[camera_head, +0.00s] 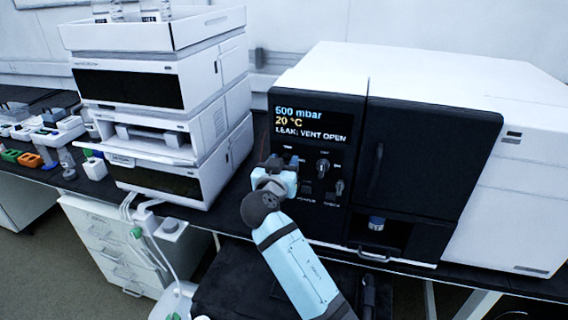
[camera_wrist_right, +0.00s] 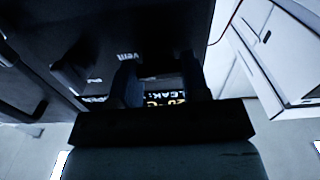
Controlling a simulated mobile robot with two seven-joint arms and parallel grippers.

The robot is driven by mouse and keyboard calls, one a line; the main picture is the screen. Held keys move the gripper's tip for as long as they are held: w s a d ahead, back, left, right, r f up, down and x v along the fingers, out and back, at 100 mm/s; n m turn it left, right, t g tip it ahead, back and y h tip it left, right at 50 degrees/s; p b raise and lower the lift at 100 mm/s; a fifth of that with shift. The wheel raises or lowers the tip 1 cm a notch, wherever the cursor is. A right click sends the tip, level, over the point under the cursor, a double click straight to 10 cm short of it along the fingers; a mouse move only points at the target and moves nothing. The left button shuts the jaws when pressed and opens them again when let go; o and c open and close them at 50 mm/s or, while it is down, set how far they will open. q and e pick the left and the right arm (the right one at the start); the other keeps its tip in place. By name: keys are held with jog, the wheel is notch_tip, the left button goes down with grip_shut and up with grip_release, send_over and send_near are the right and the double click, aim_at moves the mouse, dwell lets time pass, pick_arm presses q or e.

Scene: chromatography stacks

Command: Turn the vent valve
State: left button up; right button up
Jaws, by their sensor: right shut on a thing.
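The black control panel (camera_head: 310,145) on the front of the large white instrument carries a display (camera_head: 311,122) reading about 600 mbar, 20 °C and "LEAK: VENT OPEN". My right gripper (camera_head: 281,163) is at the upper left of the controls below the display. It is shut on a knob there, which its fingers mostly hide. The right wrist view shows both fingers (camera_wrist_right: 160,85) against the panel, with display text between them and a "vent" label (camera_wrist_right: 128,56) close by. I cannot tell which control that label names. My left gripper is not in view.
A dark door (camera_head: 425,165) with a handle is further right. A stack of white modules (camera_head: 165,110) stands close on the left.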

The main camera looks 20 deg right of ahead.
jog(key=n+p, duration=0.2)
jog(key=n, duration=0.3)
jog(key=shift+w+r+n, duration=0.1)
jog(key=shift+r+n, duration=0.05)
jog(key=shift+n, duration=0.25)
jog(key=shift+a+n+p, duration=0.1)
jog(key=shift+n+p, duration=0.35)
jog(key=shift+n, duration=0.45)
jog(key=n+p, duration=0.2)
jog(key=n, duration=0.1)
jog(key=shift+n, duration=0.3)
pick_arm(q)
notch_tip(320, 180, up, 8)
jog(key=p, duration=0.4)
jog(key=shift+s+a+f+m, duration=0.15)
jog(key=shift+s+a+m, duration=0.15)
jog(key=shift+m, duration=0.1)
pick_arm(e)
jog(key=shift+f+n, duration=0.2)
jog(key=shift+n, duration=2.8)
jog(key=shift+w, duration=0.1)
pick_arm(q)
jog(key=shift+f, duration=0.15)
pick_arm(e)
jog(key=o, duration=0.9)
jog(key=shift+f, duration=0.1)
